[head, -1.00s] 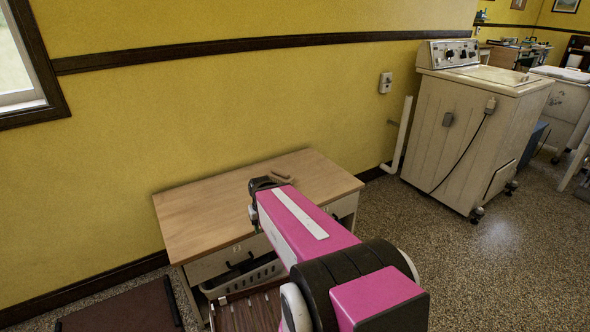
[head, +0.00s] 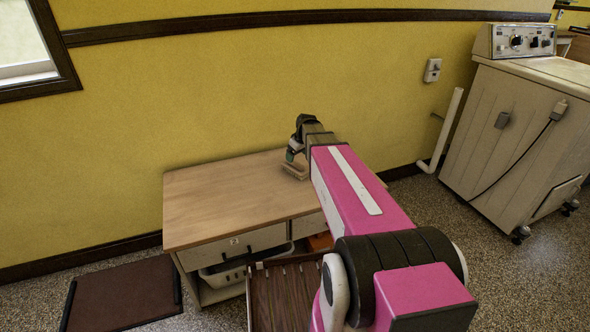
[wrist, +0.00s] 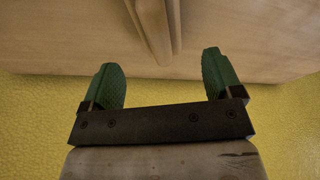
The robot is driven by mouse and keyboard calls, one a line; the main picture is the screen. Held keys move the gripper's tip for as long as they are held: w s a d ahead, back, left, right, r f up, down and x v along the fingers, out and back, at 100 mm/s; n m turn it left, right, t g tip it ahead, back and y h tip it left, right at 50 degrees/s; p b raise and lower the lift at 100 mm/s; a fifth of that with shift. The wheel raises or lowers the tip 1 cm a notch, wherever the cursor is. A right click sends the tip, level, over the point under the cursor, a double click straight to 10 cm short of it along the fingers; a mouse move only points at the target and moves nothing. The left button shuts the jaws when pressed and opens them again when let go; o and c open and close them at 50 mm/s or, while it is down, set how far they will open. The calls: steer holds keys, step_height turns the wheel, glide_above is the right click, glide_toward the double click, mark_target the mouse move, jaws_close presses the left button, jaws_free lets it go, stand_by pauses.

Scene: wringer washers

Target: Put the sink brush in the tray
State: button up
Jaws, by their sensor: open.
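The sink brush (head: 295,171) is a small light-wood piece lying on the wooden tabletop, partly hidden by my gripper in the head view. In the wrist view the brush (wrist: 153,28) is a long wooden shape, seen ahead of and between the green fingers. My gripper (head: 292,153) is open, with its fingers apart, close to the brush. In the wrist view my gripper (wrist: 160,62) has nothing clasped between its fingers. A flat dark-brown tray (head: 125,296) with black edges lies on the floor at the lower left.
The wooden table (head: 215,198) stands against the yellow wall, its top otherwise clear. A slatted brown piece (head: 285,296) and a white basket (head: 222,276) are at its front. A washer (head: 520,130) and a white pipe (head: 441,132) stand to the right.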

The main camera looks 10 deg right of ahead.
mark_target(295, 161)
steer(key=x, duration=0.7)
steer(key=shift+w+f, duration=0.1)
steer(key=shift+f, duration=0.05)
steer(key=c, duration=1.2)
steer(key=shift+o, duration=0.2)
